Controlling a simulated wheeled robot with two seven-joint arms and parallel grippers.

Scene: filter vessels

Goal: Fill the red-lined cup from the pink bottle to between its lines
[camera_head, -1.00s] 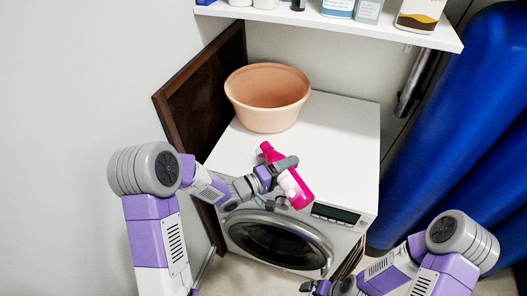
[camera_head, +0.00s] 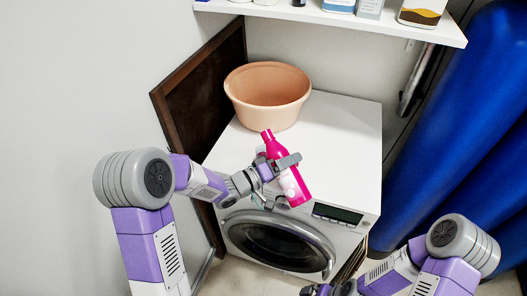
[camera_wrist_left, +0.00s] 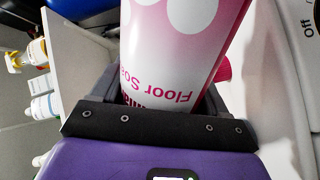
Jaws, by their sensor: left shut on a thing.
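The pink bottle (camera_head: 274,147) is held in my left gripper (camera_head: 284,176), above the front edge of the white washing machine top. In the head view it leans, its narrow neck end toward the upper left and its base toward the lower right. In the left wrist view the bottle (camera_wrist_left: 175,50) fills the jaws, and its "Floor Soap" label is seen upside down. The jaws are shut on its body. My right gripper (camera_head: 316,289) is at the bottom edge, partly cut off; its jaws cannot be made out. I cannot make out the red-lined cup.
A peach tub (camera_head: 268,98) stands at the back left of the washing machine (camera_head: 345,135). The machine's top is clear to the right. A dark brown panel (camera_head: 195,105) stands at left, a shelf (camera_head: 370,26) with bottles hangs above, and blue cylinders (camera_head: 455,140) are at right.

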